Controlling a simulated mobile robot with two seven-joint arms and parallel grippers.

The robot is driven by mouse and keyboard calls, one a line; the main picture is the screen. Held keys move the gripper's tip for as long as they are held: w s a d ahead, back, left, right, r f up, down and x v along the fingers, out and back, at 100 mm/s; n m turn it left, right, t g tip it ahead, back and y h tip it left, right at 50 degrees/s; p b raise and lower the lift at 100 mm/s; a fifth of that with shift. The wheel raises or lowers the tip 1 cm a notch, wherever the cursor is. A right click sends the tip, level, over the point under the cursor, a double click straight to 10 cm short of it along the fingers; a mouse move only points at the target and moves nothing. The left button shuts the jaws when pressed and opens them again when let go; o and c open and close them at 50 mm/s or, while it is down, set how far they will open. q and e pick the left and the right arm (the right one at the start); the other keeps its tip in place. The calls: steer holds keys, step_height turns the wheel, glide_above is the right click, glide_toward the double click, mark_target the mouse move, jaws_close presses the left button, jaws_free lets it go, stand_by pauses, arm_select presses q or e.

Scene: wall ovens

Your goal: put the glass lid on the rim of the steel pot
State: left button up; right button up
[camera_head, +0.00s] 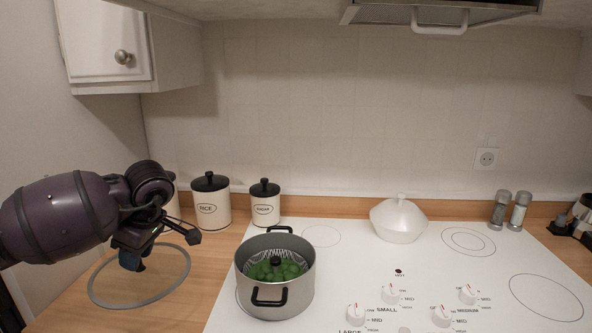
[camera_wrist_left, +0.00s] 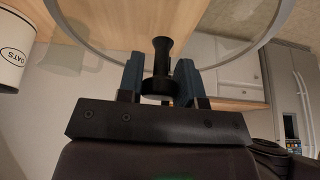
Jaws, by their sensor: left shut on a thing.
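The glass lid (camera_head: 150,284) is a clear disc with a grey rim, over the wooden counter left of the pot. My left gripper (camera_head: 133,259) is shut on the lid's black knob (camera_wrist_left: 162,58). In the left wrist view the lid (camera_wrist_left: 215,68) shows with its knob between the two blue fingertips (camera_wrist_left: 160,82). I cannot tell how far the lid is above the counter. The steel pot (camera_head: 259,300) stands uncovered on the left of the white cooktop, with two black handles and green pieces (camera_head: 277,270) inside. My right gripper is not in view.
Cream canisters with black lids (camera_head: 211,204) stand behind, against the wall. A white lidded dish (camera_head: 398,220) sits at the back of the cooktop (camera_head: 345,270). Shakers (camera_head: 519,210) stand at the far right. A white cabinet (camera_head: 108,45) hangs above left. Space directly above the pot is clear.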

mark_target(158, 289)
arm_select(q)
steer(key=s+d+f+m+t+h, duration=0.1)
steer(key=d+m, duration=0.1)
steer(key=m, duration=0.2)
steer(key=s+d+f+m+t+h, duration=0.1)
steer(key=s+d+f+m, duration=0.1)
steer(key=m, duration=0.2)
steer(key=s+d+f+m+t+h, duration=0.1)
steer(key=f+m, duration=0.1)
steer(key=m, duration=0.3)
steer(key=shift+s+d+f+t, duration=0.15)
steer(key=shift+s+d+t, duration=0.15)
steer(key=shift+d, duration=0.1)
steer(key=s+d+f+m+h, duration=0.1)
steer(key=s+d+f+m, duration=0.2)
steer(key=s+d+f, duration=0.2)
steer(key=shift+s+f+m, duration=0.3)
steer(key=shift+s+m, duration=0.1)
steer(key=shift+s, duration=0.55)
steer(key=shift+w+a, duration=0.1)
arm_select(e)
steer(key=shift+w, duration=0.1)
